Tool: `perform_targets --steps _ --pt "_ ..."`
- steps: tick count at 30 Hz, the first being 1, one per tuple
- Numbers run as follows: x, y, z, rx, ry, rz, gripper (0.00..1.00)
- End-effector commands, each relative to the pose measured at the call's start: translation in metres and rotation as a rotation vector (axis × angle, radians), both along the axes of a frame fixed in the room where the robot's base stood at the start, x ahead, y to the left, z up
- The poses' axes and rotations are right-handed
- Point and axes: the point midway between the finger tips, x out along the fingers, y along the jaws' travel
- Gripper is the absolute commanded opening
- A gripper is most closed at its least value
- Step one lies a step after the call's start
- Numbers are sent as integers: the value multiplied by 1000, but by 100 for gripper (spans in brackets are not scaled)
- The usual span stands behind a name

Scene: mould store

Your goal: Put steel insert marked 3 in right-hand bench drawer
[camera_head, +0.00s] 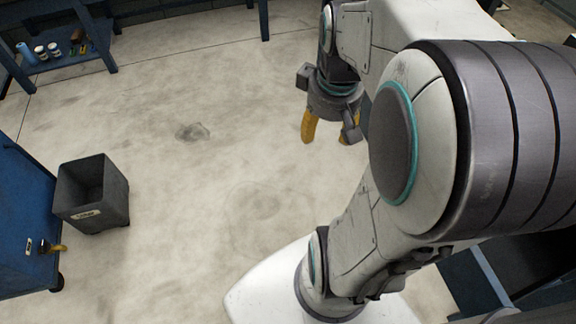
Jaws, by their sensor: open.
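My gripper (330,130) hangs above the bare floor with its yellow fingers pointing down. Its fingers are apart and nothing shows between them. My arm covers much of the right side of the view. I cannot make out a steel insert marked 3 anywhere. No bench drawer can be recognised for certain.
A dark bin (92,192) with a label stands on the floor at the left, beside a blue cabinet (22,215). A blue bench (75,71) at the back left holds several small items on its lower shelf. The concrete floor (200,170) between is clear.

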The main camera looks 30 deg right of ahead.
Motion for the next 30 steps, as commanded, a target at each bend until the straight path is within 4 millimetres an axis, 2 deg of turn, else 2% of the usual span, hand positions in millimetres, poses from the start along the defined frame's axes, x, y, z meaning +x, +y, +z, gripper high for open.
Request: perform_targets --steps 1,6,12,18,30 --pt "-2 22 3 1 -21 26 56" --pt "-16 74 4 23 -71 53 56" --pt "-33 106 1 50 -105 71 56" --pt "-41 117 0 63 -117 75 56" --pt "-42 118 2 65 -119 74 56"
